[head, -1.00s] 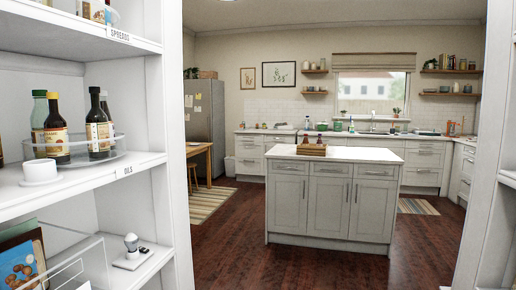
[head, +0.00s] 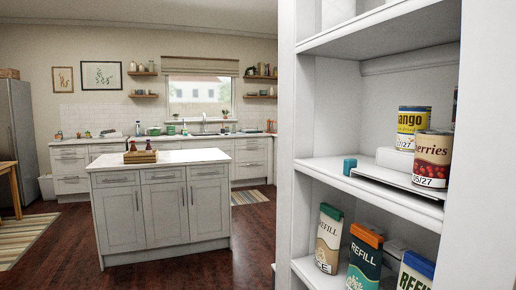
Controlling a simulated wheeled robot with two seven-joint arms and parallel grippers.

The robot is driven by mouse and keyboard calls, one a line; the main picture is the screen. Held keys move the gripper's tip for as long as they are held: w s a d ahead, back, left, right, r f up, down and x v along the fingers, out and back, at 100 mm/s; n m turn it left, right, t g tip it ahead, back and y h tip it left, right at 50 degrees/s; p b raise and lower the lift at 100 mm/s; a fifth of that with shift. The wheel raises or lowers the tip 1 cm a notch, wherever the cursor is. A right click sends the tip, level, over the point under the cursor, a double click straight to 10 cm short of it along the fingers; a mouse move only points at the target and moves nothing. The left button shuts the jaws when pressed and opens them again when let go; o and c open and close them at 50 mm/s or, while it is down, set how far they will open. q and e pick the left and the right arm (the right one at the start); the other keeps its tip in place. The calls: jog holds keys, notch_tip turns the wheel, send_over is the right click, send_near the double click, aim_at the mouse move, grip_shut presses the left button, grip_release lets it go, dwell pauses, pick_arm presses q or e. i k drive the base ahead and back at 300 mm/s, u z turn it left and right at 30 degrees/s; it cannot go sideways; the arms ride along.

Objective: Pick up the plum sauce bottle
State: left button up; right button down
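No bottle that I can read as plum sauce shows in the head view. Two small dark bottles, one on the left (head: 132,146) and one on the right (head: 148,147), stand at a low wooden crate (head: 141,157) on the far kitchen island. They are too small to read, and I cannot tell what they hold. Neither of my grippers is in view.
A white shelf unit (head: 306,170) stands close on the right. It holds a mango can (head: 411,122), a cherries can (head: 433,158), a teal block (head: 350,166) and refill packs (head: 364,255). The island (head: 160,210) is ahead left, with open wooden floor before it.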

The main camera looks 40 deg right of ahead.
aim_at(148, 149)
jog(key=z, duration=0.85)
jog(key=i, duration=3.3)
jog(key=u, duration=0.3)
jog(key=i, duration=2.3)
jog(key=u, duration=0.3)
